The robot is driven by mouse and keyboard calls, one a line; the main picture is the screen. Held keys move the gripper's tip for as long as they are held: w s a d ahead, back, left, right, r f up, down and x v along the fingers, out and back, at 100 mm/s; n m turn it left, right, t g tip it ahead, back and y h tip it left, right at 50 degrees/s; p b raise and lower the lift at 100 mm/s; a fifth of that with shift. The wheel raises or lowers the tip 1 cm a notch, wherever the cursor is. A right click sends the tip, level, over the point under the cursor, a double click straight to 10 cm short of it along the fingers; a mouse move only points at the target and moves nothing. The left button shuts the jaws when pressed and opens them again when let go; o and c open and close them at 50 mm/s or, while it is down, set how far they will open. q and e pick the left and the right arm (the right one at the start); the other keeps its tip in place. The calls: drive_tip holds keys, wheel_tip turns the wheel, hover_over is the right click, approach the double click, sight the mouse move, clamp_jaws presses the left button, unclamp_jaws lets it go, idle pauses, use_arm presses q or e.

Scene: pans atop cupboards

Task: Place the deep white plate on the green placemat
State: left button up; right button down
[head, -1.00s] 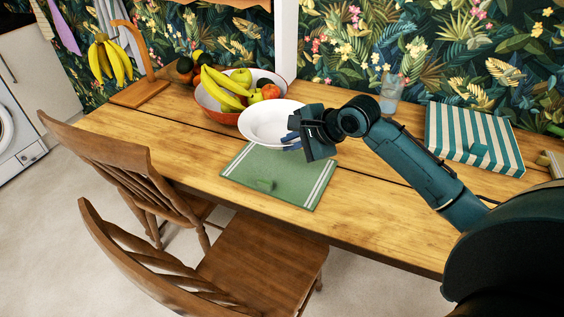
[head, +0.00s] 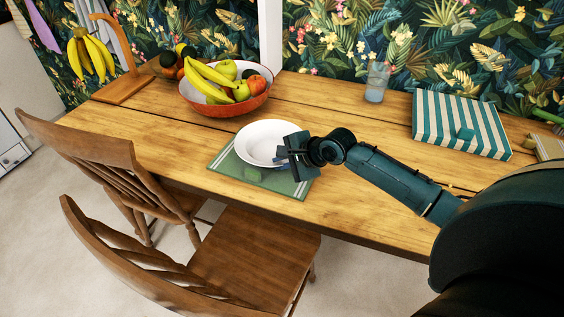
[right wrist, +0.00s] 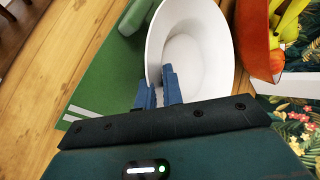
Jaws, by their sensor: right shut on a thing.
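The deep white plate (head: 263,140) is over the far part of the green placemat (head: 228,162) in the head view. I cannot tell whether it touches the mat. My right gripper (head: 281,156) is shut on the plate's near right rim. In the right wrist view, the blue fingers (right wrist: 159,92) pinch the wall of the white plate (right wrist: 190,58), and the green placemat (right wrist: 100,75) shows to its left. A small green object (head: 253,174) lies on the mat at the plate's near side. My left gripper is not in view.
A red bowl of fruit (head: 226,108) stands behind the plate. Two wooden chairs (head: 250,255) stand at the table's front. The table left of the mat is clear.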

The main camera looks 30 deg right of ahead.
drive_tip(key=c, duration=1.8)
unclamp_jaws()
drive_tip(key=shift+f, duration=0.1)
drive_tip(key=shift+s+r, duration=0.15)
drive_tip(key=shift+r, duration=0.15)
drive_tip(key=p+v, duration=0.1)
drive_tip(key=v, duration=1)
drive_tip(key=shift+s+r+p, duration=0.15)
drive_tip(key=shift+r+p, duration=0.1)
drive_tip(key=shift+p, duration=0.15)
drive_tip(key=shift+d, duration=0.15)
